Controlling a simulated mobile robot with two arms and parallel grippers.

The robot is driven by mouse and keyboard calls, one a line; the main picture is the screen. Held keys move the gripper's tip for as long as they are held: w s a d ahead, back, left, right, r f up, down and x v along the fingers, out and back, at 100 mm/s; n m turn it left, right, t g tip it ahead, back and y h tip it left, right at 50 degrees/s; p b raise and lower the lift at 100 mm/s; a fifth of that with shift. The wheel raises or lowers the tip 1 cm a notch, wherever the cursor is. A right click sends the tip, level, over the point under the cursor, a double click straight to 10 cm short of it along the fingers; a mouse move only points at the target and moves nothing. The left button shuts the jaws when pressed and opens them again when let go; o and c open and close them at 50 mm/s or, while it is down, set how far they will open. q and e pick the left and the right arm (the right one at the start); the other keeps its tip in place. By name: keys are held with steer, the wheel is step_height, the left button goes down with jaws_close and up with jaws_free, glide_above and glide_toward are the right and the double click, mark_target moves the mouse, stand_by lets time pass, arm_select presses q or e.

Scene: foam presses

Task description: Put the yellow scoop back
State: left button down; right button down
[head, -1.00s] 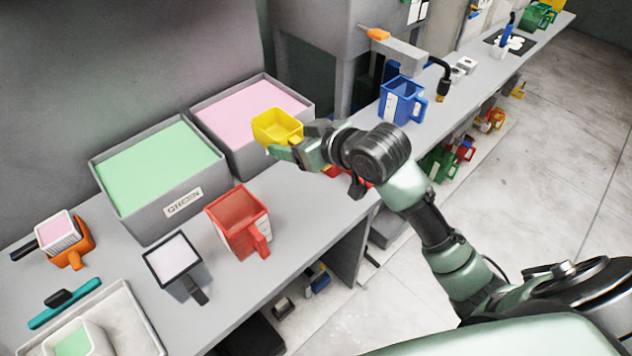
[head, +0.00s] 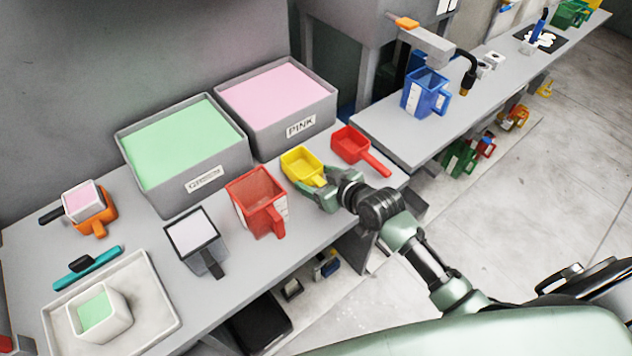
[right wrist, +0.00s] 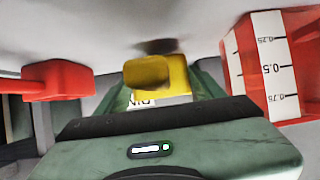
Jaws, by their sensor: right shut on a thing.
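The yellow scoop (head: 301,165) is at the table, in front of the pink bin and between the red jug and the red scoop. My right gripper (head: 322,188) is shut on its handle. In the right wrist view the yellow scoop (right wrist: 160,74) shows between the fingers, close to the grey tabletop; whether it touches is hard to tell. The red scoop (head: 352,145) lies just to its right, apart from it, and shows at the left in the right wrist view (right wrist: 62,80). My left gripper is not in view.
A red measuring jug (head: 258,200) stands close left of the scoop. The green bin (head: 205,182) and pink bin (head: 300,128) stand behind. A blue jug (head: 424,92) is on the far counter. A tray (head: 150,300) and a black-rimmed square tool (head: 192,235) are at left.

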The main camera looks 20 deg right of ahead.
step_height(320, 180, down, 2)
steer(key=shift+f, duration=0.15)
steer(key=shift+c, duration=1.1)
jaws_free()
